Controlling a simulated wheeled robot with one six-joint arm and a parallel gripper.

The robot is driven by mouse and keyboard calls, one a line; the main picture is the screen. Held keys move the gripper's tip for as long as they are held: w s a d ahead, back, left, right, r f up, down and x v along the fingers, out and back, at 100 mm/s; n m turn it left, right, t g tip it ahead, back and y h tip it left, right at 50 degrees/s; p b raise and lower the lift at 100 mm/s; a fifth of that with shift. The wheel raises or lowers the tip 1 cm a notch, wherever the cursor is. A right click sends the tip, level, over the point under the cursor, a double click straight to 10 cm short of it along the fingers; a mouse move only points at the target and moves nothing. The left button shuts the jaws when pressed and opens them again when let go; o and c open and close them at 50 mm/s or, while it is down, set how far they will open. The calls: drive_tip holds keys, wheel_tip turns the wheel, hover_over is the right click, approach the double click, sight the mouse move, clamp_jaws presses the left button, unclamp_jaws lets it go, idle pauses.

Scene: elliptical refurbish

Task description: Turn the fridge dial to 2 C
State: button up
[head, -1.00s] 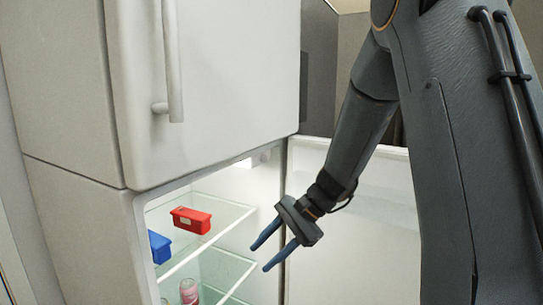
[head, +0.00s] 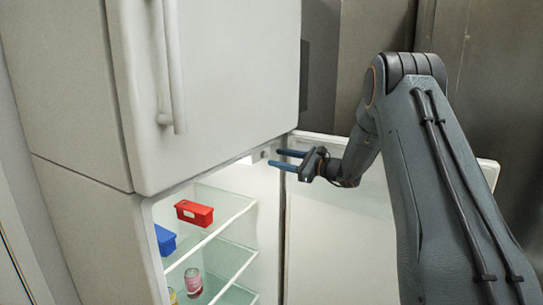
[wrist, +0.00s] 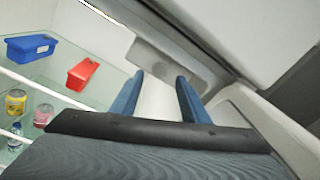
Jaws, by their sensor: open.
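The fridge (head: 75,215) stands with its lower door (head: 335,225) open to the right. A small pale housing with a darker round spot, which looks like the dial (head: 263,154), sits at the top right inside the lower compartment. Its markings are too small to read. My gripper (head: 276,158) is open and empty, its two blue fingers pointing left just beside the housing. In the wrist view, my gripper's fingers (wrist: 160,76) are apart below a grey panel (wrist: 165,62); I cannot make out the dial's setting there.
A red bin (head: 194,212) and a blue bin (head: 165,240) stand on the upper glass shelf. A pink can (head: 193,281) is on the shelf below. The closed upper door with its long handle (head: 173,70) overhangs the opening. The open door lies close behind my gripper.

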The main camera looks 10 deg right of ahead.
sight(266, 155)
drive_tip(key=shift+p+x, duration=0.5)
drive_tip(key=shift+x, duration=1.4)
clamp_jaws()
drive_tip(key=shift+m, duration=0.3)
drive_tip(key=m+b, duration=0.1)
drive_tip(key=m, duration=0.4)
drive_tip(key=shift+r+g, duration=0.1)
drive_tip(key=shift+g, duration=0.2)
drive_tip(key=m, duration=0.5)
drive_tip(key=shift+m+g, duration=0.3)
